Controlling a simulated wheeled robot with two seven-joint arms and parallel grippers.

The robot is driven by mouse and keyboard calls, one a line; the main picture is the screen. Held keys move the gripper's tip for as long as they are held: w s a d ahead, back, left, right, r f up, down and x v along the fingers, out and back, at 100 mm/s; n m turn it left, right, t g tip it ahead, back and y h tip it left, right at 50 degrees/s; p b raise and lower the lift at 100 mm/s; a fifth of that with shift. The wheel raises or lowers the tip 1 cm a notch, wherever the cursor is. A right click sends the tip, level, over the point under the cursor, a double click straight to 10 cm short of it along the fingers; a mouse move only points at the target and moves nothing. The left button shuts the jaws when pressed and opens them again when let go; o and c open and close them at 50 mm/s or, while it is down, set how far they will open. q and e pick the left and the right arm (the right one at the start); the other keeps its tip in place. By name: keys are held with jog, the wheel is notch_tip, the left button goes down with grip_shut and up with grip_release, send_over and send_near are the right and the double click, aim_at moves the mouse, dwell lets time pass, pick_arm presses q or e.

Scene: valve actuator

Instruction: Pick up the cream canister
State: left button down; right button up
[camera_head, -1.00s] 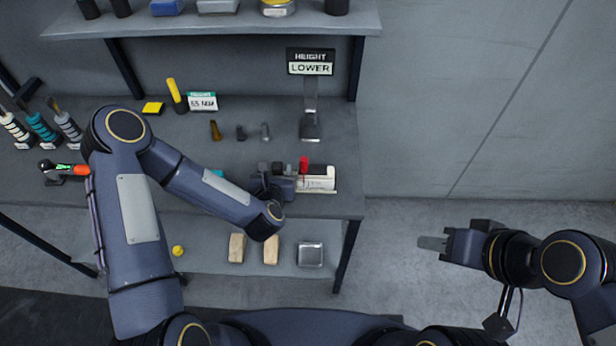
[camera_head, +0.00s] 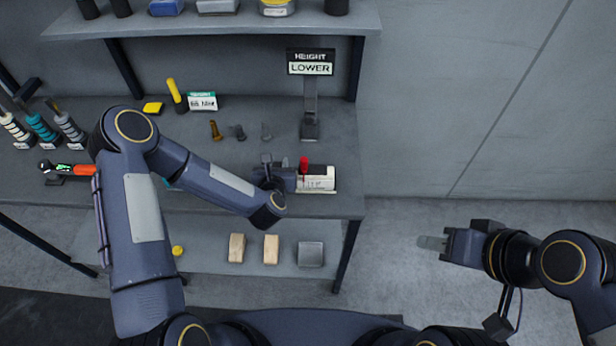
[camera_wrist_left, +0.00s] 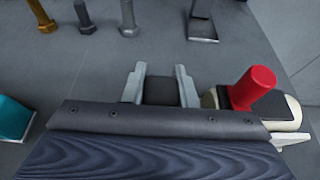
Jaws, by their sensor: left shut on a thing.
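A cream item with a label and a dark top (camera_head: 318,179), likely the cream canister, is on the bench near its right front edge. A red cylinder (camera_head: 303,164) stands by its left end. My left gripper (camera_head: 268,165) is immediately left of it. In the left wrist view, its two fingers (camera_wrist_left: 161,88) are on either side of a dark grey block (camera_wrist_left: 160,94). I cannot tell whether this block is joined to the cream item (camera_wrist_left: 285,118), which shows at the right beside the red cylinder (camera_wrist_left: 253,88). My right gripper (camera_head: 432,243) is over the floor, away from the bench.
Several bolts (camera_head: 240,132) stand behind my left gripper. A sign reading HEIGHT LOWER (camera_head: 310,62) stands on a post (camera_head: 310,115) behind the cream item. A teal block (camera_wrist_left: 14,118) is left in the wrist view. Wooden blocks (camera_head: 237,248) lie on the lower shelf.

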pick_arm(q)
jog(key=shift+r, duration=0.15)
notch_tip(320, 180, up, 8)
jog(key=r, duration=0.1)
jog(key=shift+f, duration=4.25)
jog(key=shift+f, duration=0.4)
jog(key=shift+f, duration=0.1)
